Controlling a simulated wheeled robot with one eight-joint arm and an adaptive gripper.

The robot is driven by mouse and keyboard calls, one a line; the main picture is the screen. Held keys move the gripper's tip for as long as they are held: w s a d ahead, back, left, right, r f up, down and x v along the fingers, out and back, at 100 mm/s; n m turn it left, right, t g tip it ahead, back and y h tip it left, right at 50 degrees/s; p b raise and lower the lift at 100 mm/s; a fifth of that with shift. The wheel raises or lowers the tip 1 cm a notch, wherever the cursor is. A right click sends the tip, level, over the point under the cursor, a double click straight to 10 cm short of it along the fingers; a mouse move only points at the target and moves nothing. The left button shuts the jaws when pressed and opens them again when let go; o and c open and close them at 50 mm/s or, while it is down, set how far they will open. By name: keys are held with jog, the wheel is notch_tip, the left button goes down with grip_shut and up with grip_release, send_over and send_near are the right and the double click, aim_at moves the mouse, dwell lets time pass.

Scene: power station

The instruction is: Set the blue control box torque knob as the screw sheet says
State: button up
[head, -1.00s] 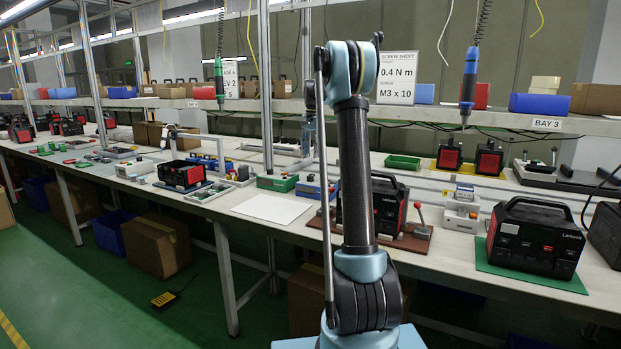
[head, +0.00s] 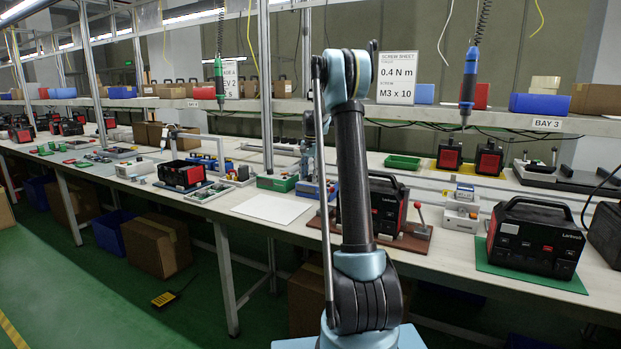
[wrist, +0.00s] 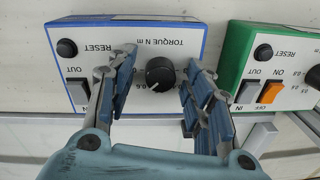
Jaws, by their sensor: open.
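The blue control box (wrist: 100,40) fills the upper middle of the wrist view, its lettering upside down. Its black round torque knob (wrist: 160,73) sits between the fingers of my gripper (wrist: 159,62), which is open with a finger on each side, apparently clear of the knob. A pale mark on the knob appears to point down-left in the picture, near a printed 0.6; other scale figures are partly hidden by the fingers. In the head view, the blue box (head: 308,189) stands on the bench, partly behind my arm. The screw sheet (head: 398,76) reads 0.4 N m, M3 x 10.
A similar green control box (wrist: 265,65) stands close by on the right in the wrist view, and left of the blue box in the head view (head: 277,183). The blue box also has a reset button (wrist: 67,47) and switch (wrist: 78,92). A white sheet (head: 270,208) lies nearby.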

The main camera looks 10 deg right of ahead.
jog(key=c, duration=1)
jog(key=shift+d, duration=0.1)
jog(key=shift+c, duration=0.2)
